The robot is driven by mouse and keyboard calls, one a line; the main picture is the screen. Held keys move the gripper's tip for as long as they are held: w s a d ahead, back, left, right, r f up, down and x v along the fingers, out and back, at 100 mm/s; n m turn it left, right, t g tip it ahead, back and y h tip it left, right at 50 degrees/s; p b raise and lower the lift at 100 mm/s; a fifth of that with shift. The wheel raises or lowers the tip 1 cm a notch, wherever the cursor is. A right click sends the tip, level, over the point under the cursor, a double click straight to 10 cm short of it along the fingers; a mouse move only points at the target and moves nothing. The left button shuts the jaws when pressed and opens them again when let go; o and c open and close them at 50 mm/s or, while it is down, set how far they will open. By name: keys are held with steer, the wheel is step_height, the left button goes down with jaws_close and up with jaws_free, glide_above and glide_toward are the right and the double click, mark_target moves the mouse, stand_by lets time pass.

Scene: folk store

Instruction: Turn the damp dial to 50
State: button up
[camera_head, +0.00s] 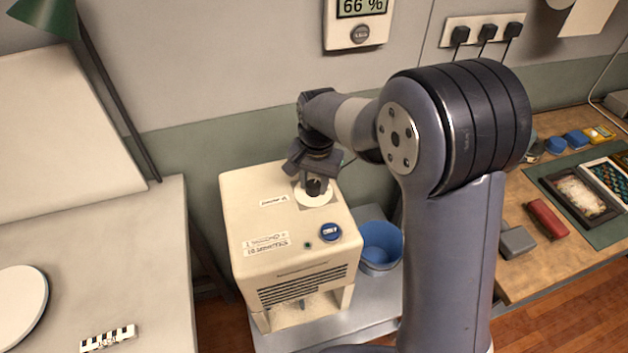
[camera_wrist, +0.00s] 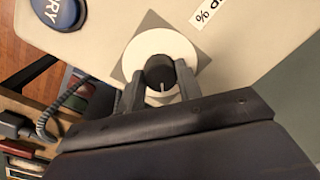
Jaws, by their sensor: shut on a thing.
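The damp dial is a dark knob (camera_wrist: 160,72) with a pale pointer line, on a white disc (camera_wrist: 142,50) set on a grey square plate. It sits on top of a cream machine (camera_head: 285,230). My gripper (camera_wrist: 158,88) is shut on the dial, one finger on each side of the knob. In the head view my gripper (camera_head: 316,180) reaches down onto the dial from above. Any scale marks around the disc are too small to read. A wall display (camera_head: 362,8) reads 66 %.
A blue round button (camera_head: 330,232) lies in front of the dial on the machine top. A blue bucket (camera_head: 379,247) stands to the machine's right. A white table (camera_head: 110,260) is at left. A wooden bench (camera_head: 545,262) with trays is at right.

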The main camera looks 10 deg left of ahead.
mark_target(316, 185)
stand_by(0.3)
steer(key=o, duration=1)
steer(key=shift+c, duration=0.2)
step_height(316, 185, up, 11)
steer(key=shift+d, duration=0.3)
steer(key=shift+s+f, duration=0.1)
steer(key=shift+f, duration=0.15)
